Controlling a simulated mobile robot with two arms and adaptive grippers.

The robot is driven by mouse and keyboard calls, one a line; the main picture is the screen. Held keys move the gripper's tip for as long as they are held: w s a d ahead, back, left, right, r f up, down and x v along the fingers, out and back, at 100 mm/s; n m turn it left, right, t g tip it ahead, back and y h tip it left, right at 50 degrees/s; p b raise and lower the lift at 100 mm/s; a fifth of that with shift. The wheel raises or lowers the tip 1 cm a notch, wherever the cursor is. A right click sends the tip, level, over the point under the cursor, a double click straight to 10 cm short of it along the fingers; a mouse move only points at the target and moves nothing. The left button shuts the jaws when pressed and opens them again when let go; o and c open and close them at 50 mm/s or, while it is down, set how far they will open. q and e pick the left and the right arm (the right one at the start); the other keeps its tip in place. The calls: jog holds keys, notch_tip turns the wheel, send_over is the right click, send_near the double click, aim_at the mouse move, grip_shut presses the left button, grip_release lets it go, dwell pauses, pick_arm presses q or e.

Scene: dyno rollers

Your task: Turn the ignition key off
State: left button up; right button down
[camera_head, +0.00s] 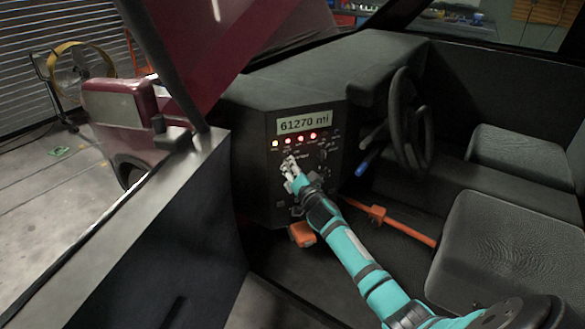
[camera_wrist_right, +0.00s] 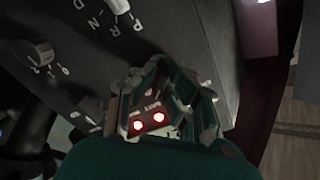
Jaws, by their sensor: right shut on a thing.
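The dark dashboard panel (camera_head: 255,170) stands in the middle of the head view, with lit warning lights (camera_head: 300,138) under a mileage display. My right gripper (camera_head: 291,168) reaches its front face just below these lights. In the right wrist view its fingers (camera_wrist_right: 163,95) are closed in around a small spot on the panel, with two glowing red lights (camera_wrist_right: 148,121) showing between them. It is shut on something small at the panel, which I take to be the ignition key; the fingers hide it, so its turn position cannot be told. My left gripper is out of view.
A round knob (camera_wrist_right: 38,53) and a P-R-N-D selector (camera_wrist_right: 118,5) sit on the panel near my right gripper. The steering wheel (camera_head: 405,120) and seats (camera_head: 500,240) are to the right. An orange bar (camera_head: 400,227) crosses behind my arm. The door (camera_head: 130,225) is at left.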

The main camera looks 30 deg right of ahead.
jog(key=n, duration=0.4)
jog(key=shift+n+p, duration=0.35)
jog(key=shift+n, duration=2.05)
jog(key=c, duration=1.4)
grip_release()
jog(key=v, duration=1.2)
